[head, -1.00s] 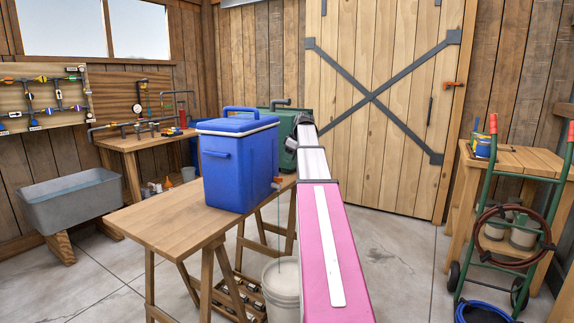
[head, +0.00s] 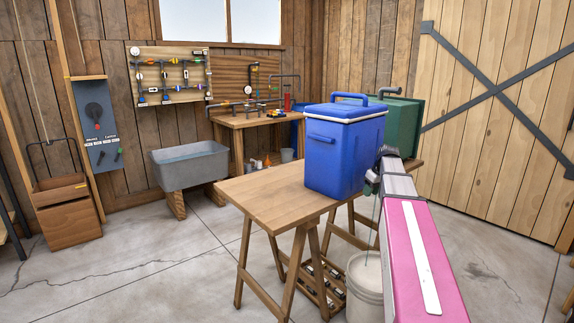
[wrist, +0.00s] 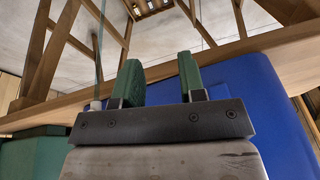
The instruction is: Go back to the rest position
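My gripper (wrist: 160,85) shows in the wrist view with its two green-padded fingers apart and nothing between them. In the head view my arm reaches forward to the right side of the blue cooler (head: 340,150), and the fingers are hard to make out there. The cooler stands on the wooden trestle table (head: 255,195) with its white-rimmed lid shut. It also fills the right of the wrist view (wrist: 250,85), close beside the gripper; contact cannot be told.
A green container (head: 400,125) stands behind the cooler. A white bucket (head: 365,290) is on the floor below, with a thin pale line running down to it. A grey tub (head: 190,165) and a workbench (head: 245,122) stand at the back.

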